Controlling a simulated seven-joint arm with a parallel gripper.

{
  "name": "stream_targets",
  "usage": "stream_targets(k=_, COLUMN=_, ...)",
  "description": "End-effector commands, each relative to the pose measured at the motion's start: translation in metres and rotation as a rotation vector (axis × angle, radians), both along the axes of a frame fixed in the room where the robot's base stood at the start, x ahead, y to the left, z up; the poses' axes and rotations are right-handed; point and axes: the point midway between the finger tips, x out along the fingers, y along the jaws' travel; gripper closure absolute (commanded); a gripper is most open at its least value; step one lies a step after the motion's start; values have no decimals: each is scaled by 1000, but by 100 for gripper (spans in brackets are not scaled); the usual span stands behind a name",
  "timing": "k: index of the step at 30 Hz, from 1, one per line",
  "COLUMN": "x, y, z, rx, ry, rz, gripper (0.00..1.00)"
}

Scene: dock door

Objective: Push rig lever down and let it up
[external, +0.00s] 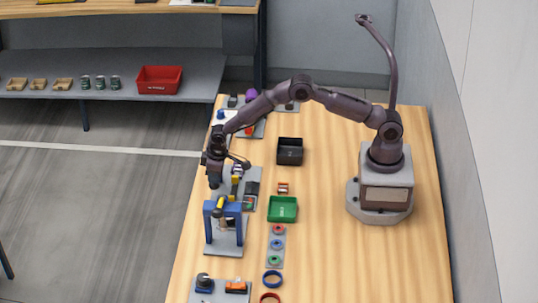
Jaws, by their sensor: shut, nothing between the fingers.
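The rig (209,224) is a blue upright frame on a grey base plate at the left edge of the wooden table. A short dark bar with a yellow part (219,205), which looks like the rig lever, sits at the top of the frame. My gripper (215,184) is shut and empty, pointing down just behind and above the rig frame. A gap seems to show between the fingertips and the lever, but contact cannot be told for sure at this size. Part of the rig behind the frame is hard to make out.
A green tray (283,209) and a black bin (290,151) stand right of the rig. A grey plate with small parts (221,287) lies in front. The table's right half near my base is mostly clear.

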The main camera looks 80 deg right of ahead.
Motion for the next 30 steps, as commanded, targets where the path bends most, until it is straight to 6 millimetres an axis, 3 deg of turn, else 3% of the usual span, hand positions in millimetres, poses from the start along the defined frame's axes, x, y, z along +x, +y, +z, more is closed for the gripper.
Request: stream_targets(k=30, x=0, y=0, z=-14, rx=0, ry=1, rz=0, gripper=100)
